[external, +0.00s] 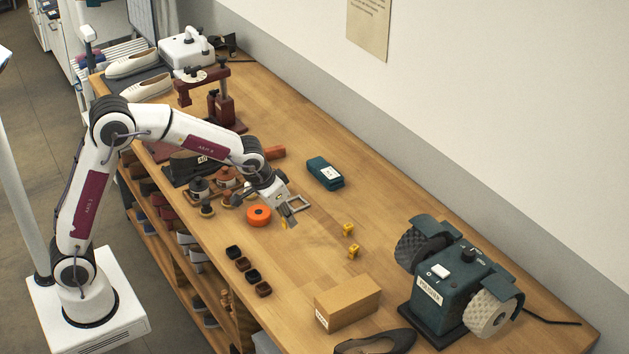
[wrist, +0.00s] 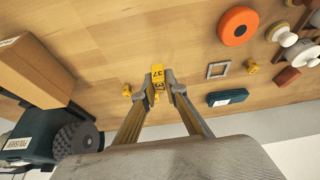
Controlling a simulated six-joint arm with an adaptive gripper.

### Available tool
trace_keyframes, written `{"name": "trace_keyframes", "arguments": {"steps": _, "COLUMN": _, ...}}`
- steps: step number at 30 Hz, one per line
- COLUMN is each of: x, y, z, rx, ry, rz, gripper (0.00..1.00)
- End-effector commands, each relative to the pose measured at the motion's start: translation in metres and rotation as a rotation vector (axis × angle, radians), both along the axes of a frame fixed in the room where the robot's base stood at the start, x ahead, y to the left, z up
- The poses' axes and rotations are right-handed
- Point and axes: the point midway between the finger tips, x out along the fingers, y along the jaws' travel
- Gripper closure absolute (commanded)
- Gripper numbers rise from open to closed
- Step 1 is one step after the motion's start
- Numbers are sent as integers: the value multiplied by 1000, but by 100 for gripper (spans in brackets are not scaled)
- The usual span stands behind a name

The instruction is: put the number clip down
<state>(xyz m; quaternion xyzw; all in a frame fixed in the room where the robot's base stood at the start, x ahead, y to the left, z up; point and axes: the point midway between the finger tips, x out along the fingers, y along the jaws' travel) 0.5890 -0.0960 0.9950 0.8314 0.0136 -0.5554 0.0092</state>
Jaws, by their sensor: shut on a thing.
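My gripper (wrist: 160,90) is shut on a yellow number clip (wrist: 158,74), which shows dark digits between the fingertips in the wrist view. In the external view my gripper (external: 288,217) is over the middle of the wooden bench, and the held clip is hard to make out there. I cannot tell whether the held clip touches the bench top. Other yellow clips (external: 348,229) (external: 354,250) lie on the bench to the right of my gripper. Another yellow clip (wrist: 252,66) lies beside a grey square frame (wrist: 218,70) in the wrist view.
An orange disc (external: 259,215) lies left of my gripper. A teal case (external: 325,172) is behind it. A cardboard box (external: 347,302) and a polisher (external: 446,285) stand to the right. Bench around the clips is mostly bare.

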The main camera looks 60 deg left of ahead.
Motion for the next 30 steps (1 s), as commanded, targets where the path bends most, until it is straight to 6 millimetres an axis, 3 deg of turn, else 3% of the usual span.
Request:
{"name": "trace_keyframes", "arguments": {"steps": 8, "x": -3, "y": -43, "z": -4, "rx": 0, "ry": 0, "rz": -73, "gripper": 97}}
{"name": "trace_keyframes", "arguments": {"steps": 24, "x": -2, "y": -206, "z": 38, "rx": -1, "ry": -2, "rz": -309, "gripper": 97}}
{"name": "trace_keyframes", "arguments": {"steps": 30, "x": -10, "y": -254, "z": 61, "rx": -2, "ry": -1, "rz": -379, "gripper": 97}}
